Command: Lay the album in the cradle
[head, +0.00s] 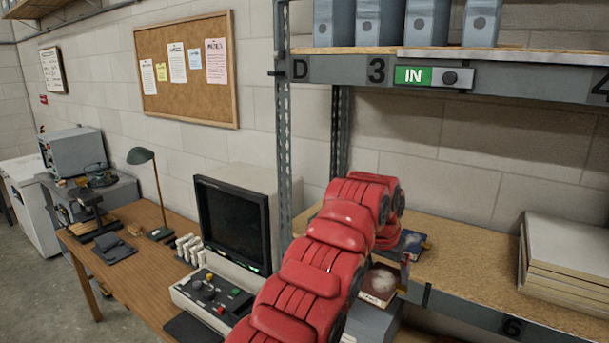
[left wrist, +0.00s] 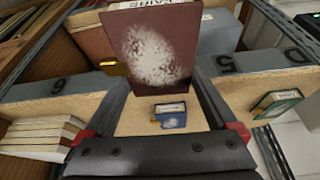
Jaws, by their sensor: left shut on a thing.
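The album (left wrist: 153,48), dark brown with a big whitish patch on its cover and a pale label at one edge, is between the fingers of my left gripper (left wrist: 165,78) in the left wrist view. The gripper is shut on it. In the head view the album (head: 378,286) shows partly, low beside the shelf's front edge, behind my red left arm. That arm hides most of the gripper there. I cannot make out the cradle in either view. My right gripper is not in view.
A small blue book (left wrist: 171,115) lies on the shelf board (head: 470,262); a green one (left wrist: 278,103) lies apart. A steel upright (head: 284,130) rises behind my arm. A desk with a monitor (head: 232,222) is left.

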